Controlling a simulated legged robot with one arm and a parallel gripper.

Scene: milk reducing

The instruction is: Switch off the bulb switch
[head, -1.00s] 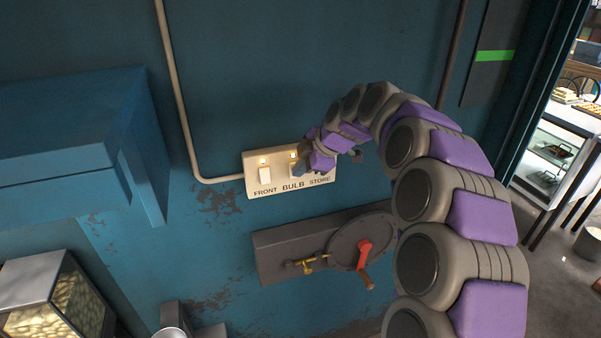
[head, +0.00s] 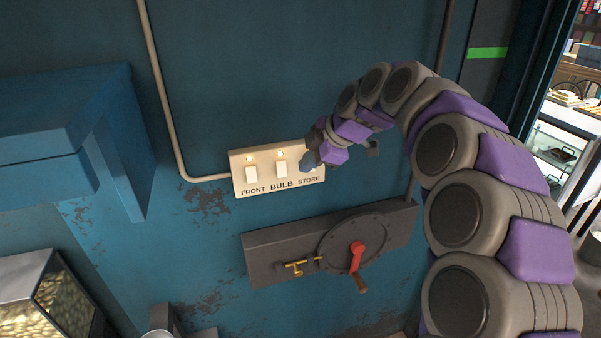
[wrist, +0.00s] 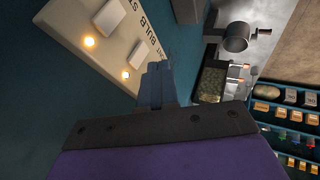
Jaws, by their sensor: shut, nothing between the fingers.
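The cream switch panel (head: 240,184) is on the blue wall, labelled FRONT, BULB and STORE. The bulb switch (head: 281,170) is the middle one, in full view, with a glowing lamp above it. My gripper (head: 307,160) is shut and empty, just right of the bulb switch and in front of the STORE part, whose switch it hides. In the wrist view, the blue fingertips (wrist: 156,72) are together beside the panel (wrist: 115,45), which is partly cut off and shows two glowing lamps. I cannot tell whether the fingers touch the panel.
The front switch (head: 251,174) is on the left of the panel, its lamp glowing. Below is a grey plate with a round hatch and red handle (head: 357,257). A blue box (head: 100,140) juts out at left, and a conduit (head: 165,110) runs down to the panel.

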